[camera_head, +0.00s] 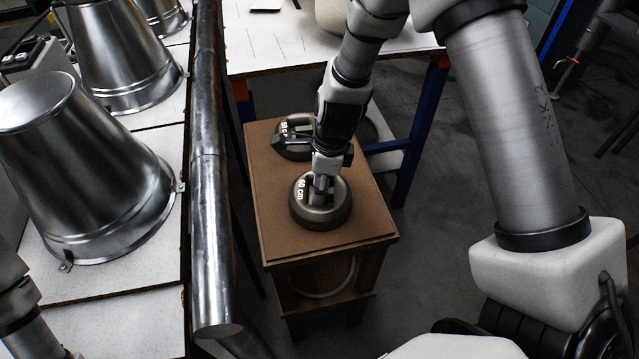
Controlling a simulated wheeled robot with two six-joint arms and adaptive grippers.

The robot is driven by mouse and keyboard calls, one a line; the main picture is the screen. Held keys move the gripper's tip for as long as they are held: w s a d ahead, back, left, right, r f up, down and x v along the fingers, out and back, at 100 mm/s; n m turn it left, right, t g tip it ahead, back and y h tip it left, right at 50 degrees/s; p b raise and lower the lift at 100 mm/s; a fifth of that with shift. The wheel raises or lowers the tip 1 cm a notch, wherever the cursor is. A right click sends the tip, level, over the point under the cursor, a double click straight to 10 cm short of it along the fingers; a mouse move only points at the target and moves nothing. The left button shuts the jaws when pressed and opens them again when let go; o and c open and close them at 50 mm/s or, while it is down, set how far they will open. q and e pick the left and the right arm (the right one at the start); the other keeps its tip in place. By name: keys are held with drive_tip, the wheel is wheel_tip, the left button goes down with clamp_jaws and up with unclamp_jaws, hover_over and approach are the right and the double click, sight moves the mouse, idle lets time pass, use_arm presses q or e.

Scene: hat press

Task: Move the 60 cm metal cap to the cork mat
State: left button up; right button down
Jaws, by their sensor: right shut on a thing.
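The 60 cm metal cap (334,215) is a dark round disc with a raised handle and a white "60 cm" label. It is at the near part of a small brown-topped stand. My right gripper (321,190) points down and is shut on its handle. I cannot tell whether the cap rests on the top or is just above it. A brown, cork-like surface (285,235) covers the stand's top; I cannot tell whether it is a separate mat. A second similar cap (290,140) sits behind, partly hidden by my right gripper. My left gripper is out of view.
A thick metal pipe (208,180) runs along the stand's left side. Large metal cones (75,170) stand on white panels further left. A white-topped table (270,45) with blue legs is behind. Grey floor (440,230) is open to the right.

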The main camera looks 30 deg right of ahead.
drive_tip(key=shift+r+p, duration=0.2)
drive_tip(key=shift+p, duration=0.25)
drive_tip(key=shift+f, duration=0.15)
idle(0.8)
idle(0.4)
drive_tip(key=shift+c, duration=2.1)
unclamp_jaws()
drive_tip(key=shift+s+a+p, duration=0.1)
drive_tip(key=shift+p, duration=0.2)
wheel_tip(320, 180, up, 7)
drive_tip(key=p, duration=0.9)
drive_tip(key=shift+d+r, duration=0.2)
drive_tip(key=shift+d, duration=0.2)
